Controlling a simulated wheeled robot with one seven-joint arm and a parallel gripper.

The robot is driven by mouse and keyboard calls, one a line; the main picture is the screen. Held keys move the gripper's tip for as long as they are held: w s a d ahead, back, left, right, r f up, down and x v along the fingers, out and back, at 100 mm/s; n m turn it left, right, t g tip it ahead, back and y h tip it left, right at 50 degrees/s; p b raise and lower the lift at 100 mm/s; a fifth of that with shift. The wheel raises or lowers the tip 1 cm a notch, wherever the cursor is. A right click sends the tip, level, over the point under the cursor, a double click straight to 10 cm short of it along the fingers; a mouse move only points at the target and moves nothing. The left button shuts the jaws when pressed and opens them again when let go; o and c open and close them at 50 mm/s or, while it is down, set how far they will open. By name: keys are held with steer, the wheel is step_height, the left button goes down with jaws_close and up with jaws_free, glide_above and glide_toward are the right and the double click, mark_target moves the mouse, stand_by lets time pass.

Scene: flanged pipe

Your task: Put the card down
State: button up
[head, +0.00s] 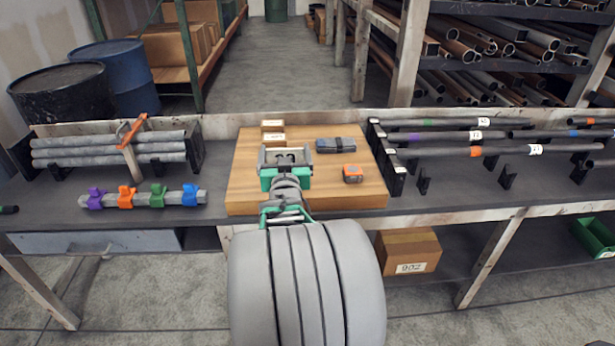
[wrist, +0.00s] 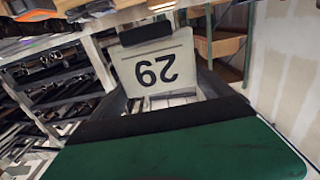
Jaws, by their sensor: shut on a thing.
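The card (wrist: 158,68) is a pale plate with a large dark two-digit number. In the wrist view it stands between the dark finger pads of my gripper (wrist: 150,75). My gripper (head: 285,170) is shut on it. In the head view the card (head: 285,157) shows at the gripper's far end, over the wooden board (head: 240,190) on the bench. I cannot tell how high it is above the board, or whether it touches it.
Small boxes (head: 272,131), a dark case (head: 336,145) and an orange-and-black item (head: 352,174) sit on the board. A pipe rack (head: 110,150) and coloured clamps (head: 142,198) are at left. Marked rods (head: 445,152) on stands are at right.

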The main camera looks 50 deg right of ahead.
steer(key=shift+s+d+f+b, duration=0.25)
steer(key=shift+d+f, duration=1.05)
steer(key=shift+f, duration=0.4)
steer(key=shift+s+d+f+b, duration=0.1)
steer(key=shift+d+f+b, duration=0.1)
steer(key=shift+d+f, duration=1.35)
steer(key=shift+s+d+f+b, duration=0.25)
steer(key=shift+d+f, duration=0.85)
steer(key=shift+f, duration=0.8)
steer(key=shift+f, duration=0.1)
steer(key=shift+f, duration=0.15)
steer(key=o, duration=1.1)
